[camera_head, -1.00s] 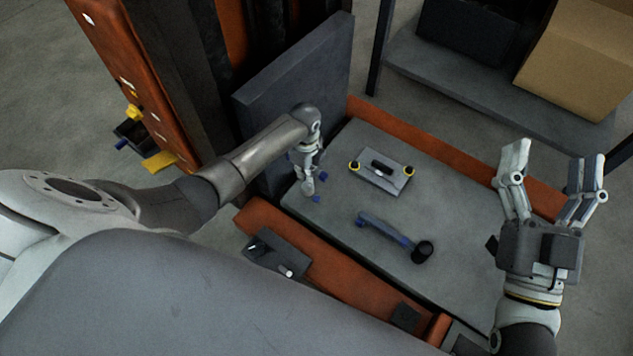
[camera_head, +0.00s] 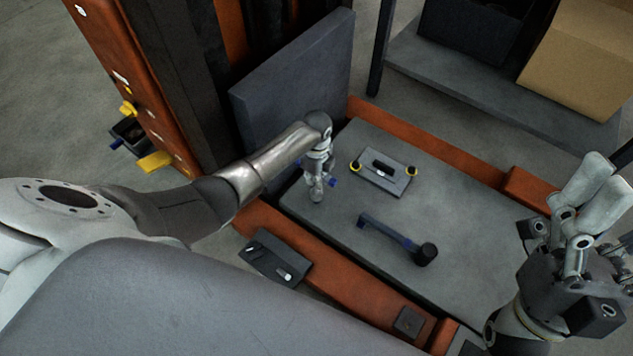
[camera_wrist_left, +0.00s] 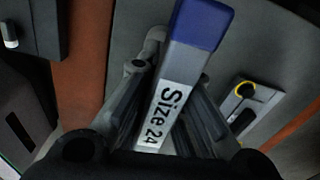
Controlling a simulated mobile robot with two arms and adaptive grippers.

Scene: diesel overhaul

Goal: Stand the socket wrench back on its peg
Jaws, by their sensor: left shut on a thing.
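My left gripper (camera_head: 317,192) is shut on a tool with a blue end and a white "Size 24" label, apparently the socket wrench (camera_wrist_left: 195,35). In the left wrist view the tool runs between the fingers, blue end away from the palm. In the head view only small blue bits of it show beside the fingers, above the left part of the grey bench top. My right gripper (camera_head: 602,222) is open and empty at the right.
A dark tool with a blue band and round black head (camera_head: 398,240) lies on the grey bench top (camera_head: 455,230). Behind it is a grey plate (camera_head: 372,183) with two yellow-ringed knobs. A dark upright panel (camera_head: 295,90) stands at the left. A shelf with boxes stands behind.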

